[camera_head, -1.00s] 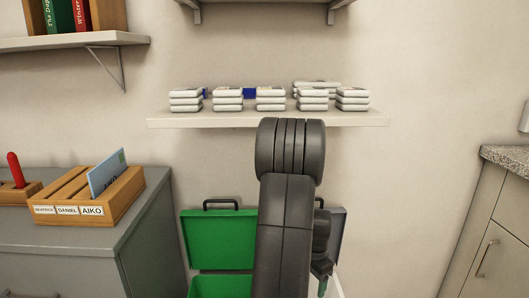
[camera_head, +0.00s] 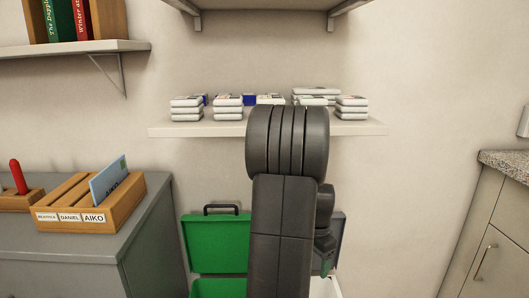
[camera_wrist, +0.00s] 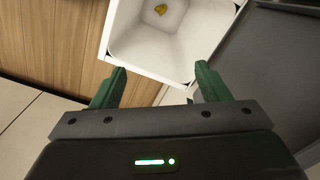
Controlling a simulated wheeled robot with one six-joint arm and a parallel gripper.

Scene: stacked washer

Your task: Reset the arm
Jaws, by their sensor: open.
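My gripper (camera_wrist: 158,88) shows in the wrist view with its two green fingers spread apart and nothing between them. The arm hides part of the shelf and of the bins.
A wall shelf (camera_head: 200,130) holds several stacks of white packs (camera_head: 187,108). A green bin (camera_head: 215,243) with its lid raised stands below. A grey cabinet (camera_head: 75,262) with a wooden letter holder (camera_head: 120,207) is at left, a counter cabinet (camera_head: 500,235) at right.

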